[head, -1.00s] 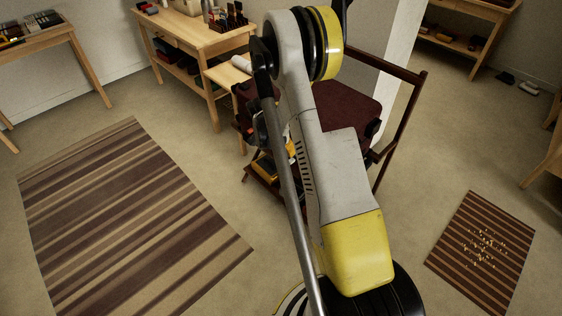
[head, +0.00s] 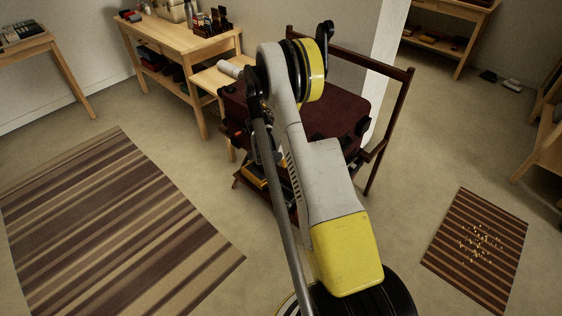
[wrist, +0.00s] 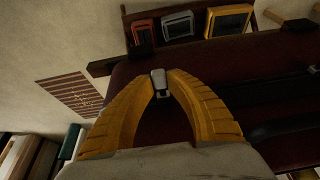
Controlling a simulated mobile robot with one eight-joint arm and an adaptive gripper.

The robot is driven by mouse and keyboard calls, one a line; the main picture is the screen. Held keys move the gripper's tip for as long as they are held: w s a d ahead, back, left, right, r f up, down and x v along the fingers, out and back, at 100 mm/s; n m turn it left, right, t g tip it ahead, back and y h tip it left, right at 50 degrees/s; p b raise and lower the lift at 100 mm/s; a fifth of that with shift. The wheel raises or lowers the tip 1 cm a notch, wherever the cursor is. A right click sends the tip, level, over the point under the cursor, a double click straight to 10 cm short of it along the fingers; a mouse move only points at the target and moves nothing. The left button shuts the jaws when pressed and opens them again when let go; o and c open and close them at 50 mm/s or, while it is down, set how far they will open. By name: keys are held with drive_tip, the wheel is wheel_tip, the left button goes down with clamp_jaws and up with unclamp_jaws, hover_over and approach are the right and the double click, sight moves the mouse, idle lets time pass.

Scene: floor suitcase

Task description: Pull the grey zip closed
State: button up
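A dark red suitcase (head: 340,112) lies on a dark wooden rack in the head view, partly hidden behind my arm. In the wrist view its dark red side (wrist: 200,78) fills the middle. A small grey zip pull (wrist: 159,78) shows there between the tips of my yellow gripper fingers. My gripper (wrist: 160,76) is closed in on the pull, with a tip against each side. The zip track under the gripper cannot be made out. My gripper is hidden in the head view.
The rack's wooden frame (head: 392,125) rises on the right. Cases with yellow and red edges (wrist: 228,22) sit by the rack. A wooden table (head: 185,38) stands behind on the left. A striped rug (head: 110,235) and a small mat (head: 470,255) lie on open floor.

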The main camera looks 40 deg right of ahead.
clamp_jaws()
drive_tip(key=shift+w+a, duration=0.15)
drive_tip(key=shift+w, duration=1.05)
drive_tip(key=shift+w+a, duration=0.1)
drive_tip(key=shift+w, duration=1.1)
drive_tip(key=o, duration=0.7)
unclamp_jaws()
drive_tip(key=shift+w, duration=0.1)
drive_tip(key=v, duration=1.2)
drive_tip(key=shift+a, duration=0.1)
